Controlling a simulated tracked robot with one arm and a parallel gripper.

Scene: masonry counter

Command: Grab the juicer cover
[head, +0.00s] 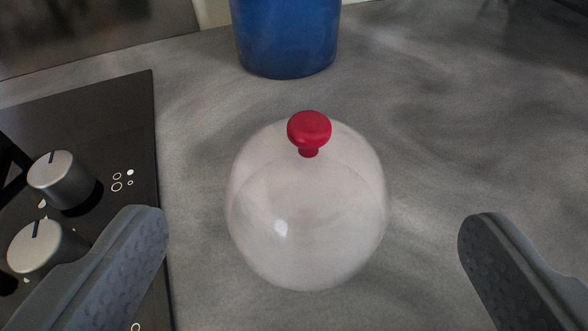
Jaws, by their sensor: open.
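The juicer cover (307,215) is a translucent whitish dome with a red knob (309,130) on top. It stands on the grey counter in the middle of the head view. My gripper (315,225) is open, with one grey finger low at the left and the other low at the right. The cover shows between the two fingers, and neither finger appears to touch it. I cannot tell how far above or in front of the fingers it lies.
A blue container (286,38) stands behind the cover, its top cut off by the frame. A dark stove panel (110,130) with silver knobs (62,179) lies at the left, near my left finger. The grey counter (470,130) is clear at the right.

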